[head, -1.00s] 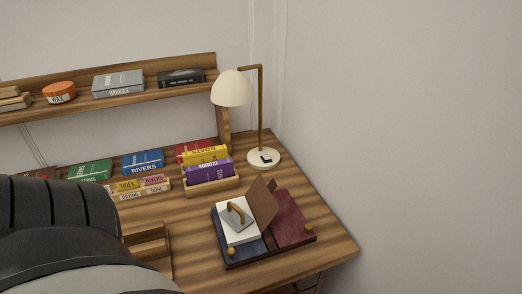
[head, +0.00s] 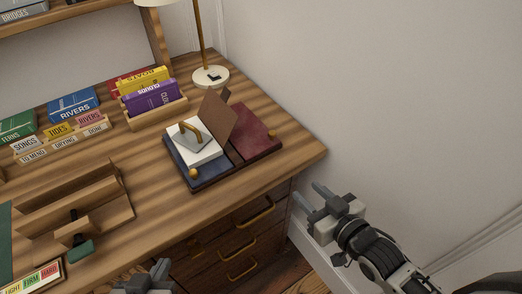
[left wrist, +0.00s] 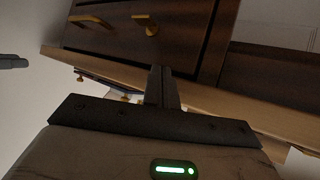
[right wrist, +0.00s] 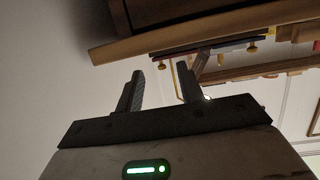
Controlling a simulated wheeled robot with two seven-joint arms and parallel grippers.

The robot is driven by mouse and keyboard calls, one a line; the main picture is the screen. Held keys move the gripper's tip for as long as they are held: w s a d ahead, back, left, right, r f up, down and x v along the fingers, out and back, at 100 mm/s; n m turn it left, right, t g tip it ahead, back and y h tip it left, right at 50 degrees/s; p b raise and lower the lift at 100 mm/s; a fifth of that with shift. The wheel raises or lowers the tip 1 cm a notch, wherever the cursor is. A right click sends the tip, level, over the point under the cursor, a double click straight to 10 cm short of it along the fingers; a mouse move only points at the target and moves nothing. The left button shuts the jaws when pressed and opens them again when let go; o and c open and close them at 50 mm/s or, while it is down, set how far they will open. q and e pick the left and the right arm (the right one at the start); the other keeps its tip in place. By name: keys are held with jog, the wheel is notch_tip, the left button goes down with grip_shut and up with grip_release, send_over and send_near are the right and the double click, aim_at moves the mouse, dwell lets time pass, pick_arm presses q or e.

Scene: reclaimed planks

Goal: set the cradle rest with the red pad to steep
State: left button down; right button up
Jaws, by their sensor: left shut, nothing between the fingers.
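A book cradle lies on the desk in the head view, with a blue pad (head: 180,165) on its left and a dark red pad (head: 257,131) on its right. A brown board (head: 217,117) stands tilted between the pads. A white block (head: 199,152) with a brass handle rests on the blue side. A brass knob (head: 193,173) shows at the cradle's front left corner, another (head: 271,146) at the right. My right gripper (head: 311,195) is open and empty, off the desk's right edge. My left gripper (head: 148,275) is shut and empty, low in front of the desk.
A book rack (head: 158,116) and a lamp (head: 211,77) stand behind the cradle. A stepped wooden holder (head: 75,203) and a green-ended tool (head: 80,247) are at left. Drawers (head: 235,240) lie below the desk edge. The wall is close at right.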

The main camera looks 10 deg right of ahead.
aim_at(274, 136)
jog(key=w+a+t+b, duration=0.1)
jog(key=w, duration=0.5)
jog(key=w+a+r+y+b, duration=0.1)
jog(key=w+b, duration=0.1)
jog(key=w, duration=0.4)
jog(key=w+a+r+n+t+y+b, duration=0.1)
jog(key=w+a, duration=0.1)
jog(key=w, duration=0.4)
jog(key=shift+w+r+t, duration=0.1)
jog(key=shift+t, duration=0.2)
grip_shut()
